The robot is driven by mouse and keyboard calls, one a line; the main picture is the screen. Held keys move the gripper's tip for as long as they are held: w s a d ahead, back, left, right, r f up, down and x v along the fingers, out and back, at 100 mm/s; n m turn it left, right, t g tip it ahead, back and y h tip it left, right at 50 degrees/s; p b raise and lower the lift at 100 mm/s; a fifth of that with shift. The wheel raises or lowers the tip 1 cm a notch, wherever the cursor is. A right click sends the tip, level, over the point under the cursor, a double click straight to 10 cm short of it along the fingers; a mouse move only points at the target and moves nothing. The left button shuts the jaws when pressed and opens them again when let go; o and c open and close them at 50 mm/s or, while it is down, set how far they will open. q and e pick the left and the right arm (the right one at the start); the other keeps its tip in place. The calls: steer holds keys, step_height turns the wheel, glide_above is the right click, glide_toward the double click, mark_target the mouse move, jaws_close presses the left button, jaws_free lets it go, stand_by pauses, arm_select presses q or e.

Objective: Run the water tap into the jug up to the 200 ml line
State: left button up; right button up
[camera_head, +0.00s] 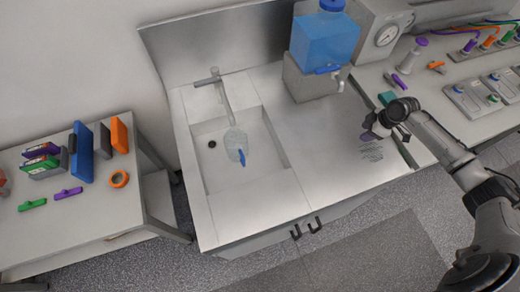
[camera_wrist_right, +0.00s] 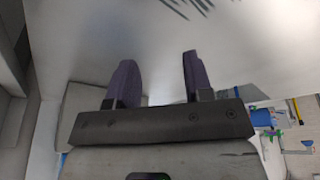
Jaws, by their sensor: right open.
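A clear jug (camera_head: 235,140) with a blue handle stands in the sink basin (camera_head: 215,178). The metal tap (camera_head: 214,80) at the back of the sink has a long spout reaching forward to the jug. Any water level and the 200 ml line are too small to make out. My right gripper (camera_head: 372,133) is above the steel worktop, well right of the sink and jug. In the right wrist view its two purple fingers (camera_wrist_right: 158,75) are apart with nothing between them. My left gripper is not in view.
A blue water tank (camera_head: 326,42) with its own tap stands on a grey block (camera_head: 312,83) behind the worktop. The steel worktop (camera_head: 310,130) between sink and right gripper is clear. A side table (camera_head: 85,215) with coloured items is at left.

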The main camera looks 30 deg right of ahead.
steer(key=w+d+b, duration=0.3)
steer(key=w+b, duration=0.1)
steer(key=w+d+b, duration=0.3)
steer(key=w+b, duration=0.1)
steer(key=b, duration=0.1)
steer(key=w+d+b, duration=0.3)
steer(key=w+b, duration=0.1)
steer(key=shift+w+d+f, duration=0.1)
steer(key=shift+d+f, duration=0.15)
steer(key=shift+d, duration=0.05)
steer(key=w+d+b, duration=0.1)
steer(key=b, duration=0.2)
steer(key=w+d+b, duration=0.1)
steer(key=w+b, duration=0.1)
steer(key=b, duration=0.1)
steer(key=shift+d, duration=0.25)
steer(key=shift+w+d+r+b, duration=0.2)
steer(key=shift+w+b, duration=0.05)
steer(key=shift+b, duration=0.5)
steer(key=c, duration=0.4)
